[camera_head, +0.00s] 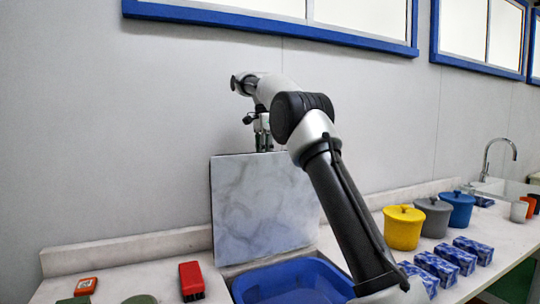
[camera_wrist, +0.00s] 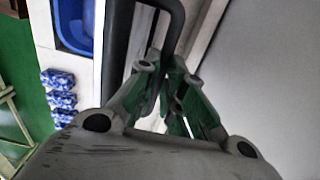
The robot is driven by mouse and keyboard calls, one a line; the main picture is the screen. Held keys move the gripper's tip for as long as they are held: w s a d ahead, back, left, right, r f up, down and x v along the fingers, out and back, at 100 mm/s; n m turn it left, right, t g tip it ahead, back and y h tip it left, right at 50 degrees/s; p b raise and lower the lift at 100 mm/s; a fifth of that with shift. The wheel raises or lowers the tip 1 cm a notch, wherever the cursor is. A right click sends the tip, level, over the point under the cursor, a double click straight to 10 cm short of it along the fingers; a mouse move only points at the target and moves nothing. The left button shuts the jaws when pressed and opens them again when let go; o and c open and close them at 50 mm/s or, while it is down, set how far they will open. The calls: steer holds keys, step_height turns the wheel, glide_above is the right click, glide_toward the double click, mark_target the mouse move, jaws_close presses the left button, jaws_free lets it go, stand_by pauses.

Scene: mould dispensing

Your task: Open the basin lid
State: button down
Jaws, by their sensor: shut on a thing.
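The basin lid (camera_head: 262,205) is a grey marbled panel standing nearly upright at the back of the counter, behind the blue basin (camera_head: 295,282). The basin is uncovered in the head view, partly hidden by my arm. It also shows at the top left of the wrist view (camera_wrist: 75,27). My gripper (camera_head: 262,140) is at the lid's top edge, its fingertips partly hidden. In the wrist view my gripper (camera_wrist: 170,68) is shut on a dark handle (camera_wrist: 119,45); the exact contact is hard to see.
Yellow (camera_head: 403,229), grey (camera_head: 432,217) and blue (camera_head: 458,208) lidded pots stand to the right, with several blue patterned boxes (camera_head: 436,268) in front. A red block (camera_head: 191,280) lies left of the basin. The wall (camera_head: 100,130) is close behind the lid.

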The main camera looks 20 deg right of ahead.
steer(key=shift+g, duration=0.3)
steer(key=w+f, duration=0.2)
steer(key=f, duration=0.1)
steer(key=shift+w+a, duration=0.1)
steer(key=shift+w, duration=0.3)
steer(key=c, duration=1.5)
jaws_free()
steer(key=shift+w, duration=0.15)
steer(key=shift+r, duration=0.15)
steer(key=shift+r, duration=0.1)
